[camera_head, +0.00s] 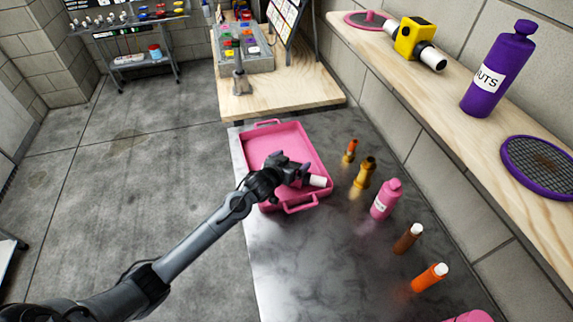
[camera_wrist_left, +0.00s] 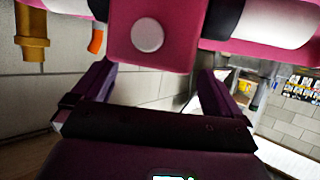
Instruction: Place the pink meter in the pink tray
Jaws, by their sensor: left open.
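The pink tray (camera_head: 262,148) lies on the dark marbled table, with a handle at each end. My left gripper (camera_head: 296,174) is over the near part of the tray, and its jaws are open. The pink meter is mostly hidden behind the gripper in the head view; its white pipe end (camera_head: 318,181) sticks out to the right over the tray. In the left wrist view the meter's pink body (camera_wrist_left: 170,50) sits at the tips of my open left fingers (camera_wrist_left: 158,82). I cannot tell whether it rests on the tray floor. My right gripper is out of view.
Several bottles and fittings stand right of the tray, including a brass fitting (camera_head: 364,173) and a pink bottle (camera_head: 385,200). The shelf holds a yellow meter (camera_head: 408,38), a purple bottle (camera_head: 498,70) and a round purple filter (camera_head: 540,165). Floor left of the table is clear.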

